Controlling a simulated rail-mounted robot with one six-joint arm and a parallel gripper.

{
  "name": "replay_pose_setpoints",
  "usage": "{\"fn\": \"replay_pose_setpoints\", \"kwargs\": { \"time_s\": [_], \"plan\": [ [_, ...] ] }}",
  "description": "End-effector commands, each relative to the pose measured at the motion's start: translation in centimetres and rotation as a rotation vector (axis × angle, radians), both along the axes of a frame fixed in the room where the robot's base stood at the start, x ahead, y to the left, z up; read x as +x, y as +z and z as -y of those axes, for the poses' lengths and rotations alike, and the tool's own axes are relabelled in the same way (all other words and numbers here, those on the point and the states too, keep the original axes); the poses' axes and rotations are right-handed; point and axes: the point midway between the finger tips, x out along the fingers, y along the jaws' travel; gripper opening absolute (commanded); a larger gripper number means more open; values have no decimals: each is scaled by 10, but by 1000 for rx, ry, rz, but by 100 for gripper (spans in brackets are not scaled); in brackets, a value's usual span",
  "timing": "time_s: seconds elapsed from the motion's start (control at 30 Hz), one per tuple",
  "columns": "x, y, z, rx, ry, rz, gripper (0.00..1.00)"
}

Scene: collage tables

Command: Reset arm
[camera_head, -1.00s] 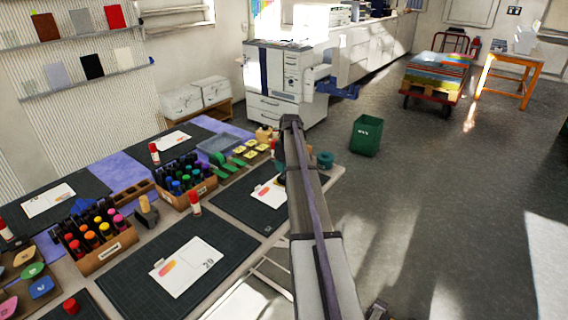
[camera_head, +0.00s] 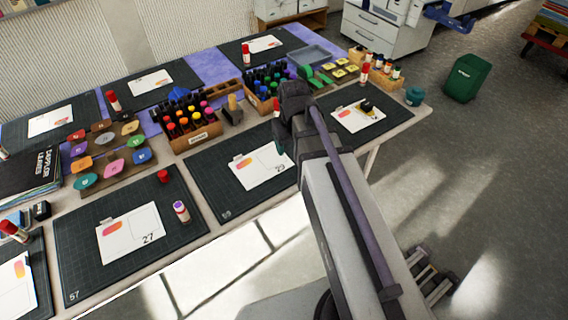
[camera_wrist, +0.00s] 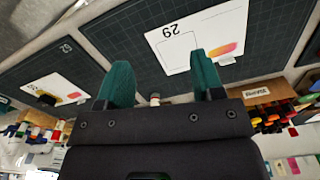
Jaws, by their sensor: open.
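My gripper (camera_wrist: 163,78) is open in the wrist view, with two green fingers spread apart and nothing held between them. A small white stick end (camera_wrist: 155,99) shows beyond the gap at the gripper's base. In the head view my arm reaches over the table, and its dark wrist is above the mats near the card marked 29 (camera_head: 262,166); the fingers are mostly hidden there. The same card is beyond the fingers in the wrist view (camera_wrist: 212,38). A card with a black object (camera_head: 358,117) lies to the right of my wrist.
The table holds dark cutting mats (camera_head: 82,265), a box of colored bottles (camera_head: 190,130), a second such box (camera_head: 268,88), a stamp rack (camera_head: 112,150) and several glue sticks. A green bin (camera_head: 467,78) stands on the floor.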

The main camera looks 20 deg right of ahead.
Motion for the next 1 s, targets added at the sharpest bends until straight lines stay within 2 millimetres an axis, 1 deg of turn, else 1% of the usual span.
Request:
{"fn": "replay_pose_setpoints", "kwargs": {
  "time_s": [0.03,0.1,0.17,0.37,0.47,0.53,1.0],
  "plan": [
    [-40,0,-25,-6,-12,-6,61],
    [-65,0,-43,-13,-39,-13,61],
    [-74,0,-51,-17,-52,-16,61],
    [-72,0,-52,-17,-61,-17,61],
    [-72,10,-52,-17,-60,-17,61],
    [-72,5,-52,-17,-60,-17,61],
    [-72,5,-52,-17,-60,-17,61]
  ]
}}
